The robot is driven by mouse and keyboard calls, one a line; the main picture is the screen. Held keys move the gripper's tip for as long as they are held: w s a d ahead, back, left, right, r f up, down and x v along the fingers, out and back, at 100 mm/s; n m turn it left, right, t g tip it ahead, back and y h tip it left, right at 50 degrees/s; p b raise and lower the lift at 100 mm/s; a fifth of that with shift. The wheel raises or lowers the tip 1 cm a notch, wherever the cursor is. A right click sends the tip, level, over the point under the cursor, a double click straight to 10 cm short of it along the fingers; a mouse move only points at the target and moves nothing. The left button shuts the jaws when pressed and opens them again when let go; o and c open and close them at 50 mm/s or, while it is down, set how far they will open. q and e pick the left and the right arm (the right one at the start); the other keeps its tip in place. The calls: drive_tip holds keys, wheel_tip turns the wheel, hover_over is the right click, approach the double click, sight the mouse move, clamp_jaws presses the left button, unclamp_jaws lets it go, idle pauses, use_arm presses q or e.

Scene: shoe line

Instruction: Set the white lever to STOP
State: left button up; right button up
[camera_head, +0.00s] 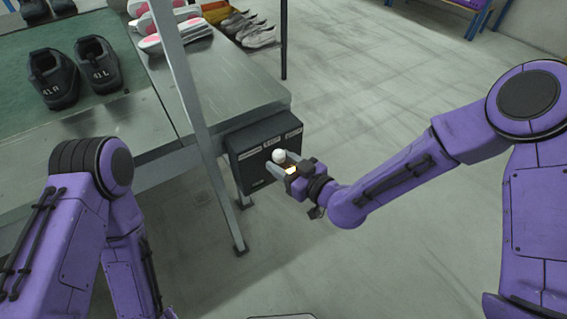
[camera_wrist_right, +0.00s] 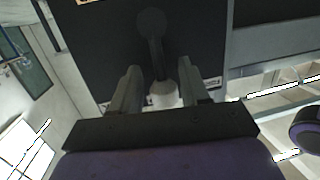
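The white lever knob (camera_head: 279,156) stands out from the front of a dark control box (camera_head: 247,172) on the side of the line. In the right wrist view, the white knob (camera_wrist_right: 163,95) ends a dark lever arm (camera_wrist_right: 155,50) on the box face. Three pale labels run along the box's top edge; their words are too small to read surely. My right gripper (camera_head: 284,163) is at the knob. In the wrist view, the right gripper (camera_wrist_right: 161,92) has its fingers apart, one on each side of the knob; firm contact cannot be told. My left gripper is out of view.
A metal table (camera_head: 220,85) stands behind the box, with a slanted grey post (camera_head: 188,90) left of it. Dark shoes (camera_head: 75,72) sit on a green mat (camera_head: 105,25). More shoes (camera_head: 250,28) stand farther back. The floor at right is clear.

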drive_tip(key=shift+f, duration=0.1)
drive_tip(key=v, duration=1)
drive_tip(key=shift+s+d, duration=0.15)
drive_tip(key=shift+d, duration=0.05)
